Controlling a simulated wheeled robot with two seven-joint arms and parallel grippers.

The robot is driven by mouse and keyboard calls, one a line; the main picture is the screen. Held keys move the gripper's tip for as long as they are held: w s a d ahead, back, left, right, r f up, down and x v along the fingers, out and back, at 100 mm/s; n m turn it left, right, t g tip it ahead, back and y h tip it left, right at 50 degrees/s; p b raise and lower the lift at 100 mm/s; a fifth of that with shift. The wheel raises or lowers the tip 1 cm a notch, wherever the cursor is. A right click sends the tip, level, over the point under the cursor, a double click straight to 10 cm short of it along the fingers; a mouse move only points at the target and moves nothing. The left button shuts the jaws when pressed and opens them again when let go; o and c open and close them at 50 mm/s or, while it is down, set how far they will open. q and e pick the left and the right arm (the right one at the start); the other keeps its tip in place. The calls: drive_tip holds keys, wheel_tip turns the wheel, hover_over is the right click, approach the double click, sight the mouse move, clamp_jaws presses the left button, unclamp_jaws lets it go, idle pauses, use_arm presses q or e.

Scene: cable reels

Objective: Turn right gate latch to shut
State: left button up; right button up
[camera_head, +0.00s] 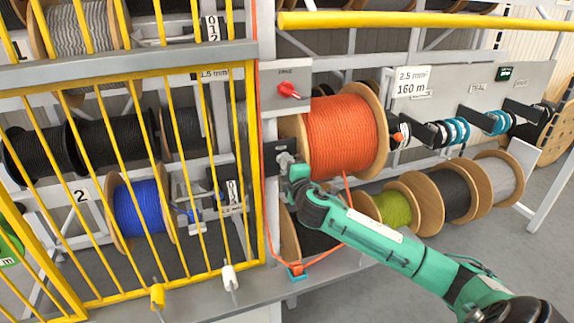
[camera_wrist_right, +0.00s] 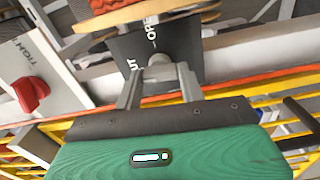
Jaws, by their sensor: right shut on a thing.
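The yellow barred gate (camera_head: 254,180) stands in front of the reels on the left, its right edge beside the latch post. The right gate latch has a dark plate (camera_wrist_right: 165,48) with white lettering, partly hidden, reading "OPE…" and "…UT" in the right wrist view. Its pale knob (camera_wrist_right: 159,72) sits between the fingers of my right gripper (camera_wrist_right: 158,88), which is shut on it. In the head view my right gripper (camera_head: 286,162) is at the latch plate (camera_head: 275,150), just left of the orange reel; the knob's exact angle is hard to tell. My left gripper is not in view.
A red knob (camera_head: 289,90) on a grey panel is above the latch. The orange cable reel (camera_head: 342,135) is close to my right gripper. Orange cable runs down to a blue-and-orange clip (camera_head: 296,271). More reels (camera_head: 450,192) stand below right.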

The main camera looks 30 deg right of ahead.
drive_tip(key=shift+n, duration=0.5)
drive_tip(key=o, duration=1)
drive_tip(key=shift+c, duration=0.2)
drive_tip(key=shift+s+a+f, duration=0.15)
drive_tip(key=shift+s, duration=0.45)
drive_tip(key=b+v, duration=0.5)
drive_tip(key=v, duration=0.7)
drive_tip(key=shift+s, duration=0.3)
